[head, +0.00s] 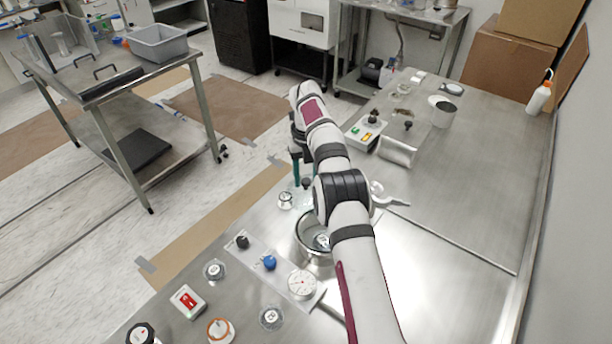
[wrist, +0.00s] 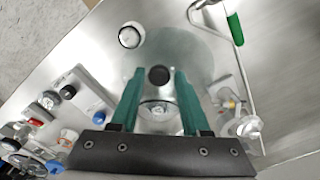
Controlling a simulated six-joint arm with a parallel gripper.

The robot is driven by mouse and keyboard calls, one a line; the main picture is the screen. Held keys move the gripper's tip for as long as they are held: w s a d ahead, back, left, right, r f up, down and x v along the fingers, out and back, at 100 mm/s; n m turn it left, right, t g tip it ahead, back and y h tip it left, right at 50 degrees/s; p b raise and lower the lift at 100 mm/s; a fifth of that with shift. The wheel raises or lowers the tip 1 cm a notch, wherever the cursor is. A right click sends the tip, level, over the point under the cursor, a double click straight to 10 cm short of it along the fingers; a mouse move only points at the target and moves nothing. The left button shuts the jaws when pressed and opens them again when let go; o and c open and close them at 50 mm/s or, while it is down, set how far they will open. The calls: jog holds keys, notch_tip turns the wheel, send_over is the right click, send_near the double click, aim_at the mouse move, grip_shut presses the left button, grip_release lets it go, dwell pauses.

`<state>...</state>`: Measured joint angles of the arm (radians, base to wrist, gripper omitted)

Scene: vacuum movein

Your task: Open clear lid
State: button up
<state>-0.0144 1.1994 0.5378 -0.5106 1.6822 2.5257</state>
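The clear lid (wrist: 190,48) is a faint see-through disc with a black knob (wrist: 159,77) in the wrist view. In the head view the knob (head: 306,182) shows low beside my teal fingers, and my arm hides much of the area around it. My gripper (wrist: 159,73) is open, with one finger on each side of the knob as seen from the wrist and a gap on both sides. I cannot tell whether the fingertips are level with the knob or above it. A round metal pot (head: 312,258) stands in front, partly behind my arm.
A switch box (head: 364,133) and a metal cup (head: 443,114) stand farther back. The right side of the steel table (head: 465,220) is clear.

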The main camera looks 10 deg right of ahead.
aim_at(308, 181)
jog(key=shift+o, duration=0.9)
jog(key=shift+r, duration=0.2)
jog(key=r, duration=0.4)
jog(key=shift+s+d, duration=0.1)
jog(key=shift+d, duration=0.1)
jog(key=s+d+r, duration=0.5)
jog(key=d+r, duration=0.1)
jog(key=d, duration=0.3)
jog(key=shift+s+d+r, duration=0.3)
jog(key=shift+s+d, duration=0.05)
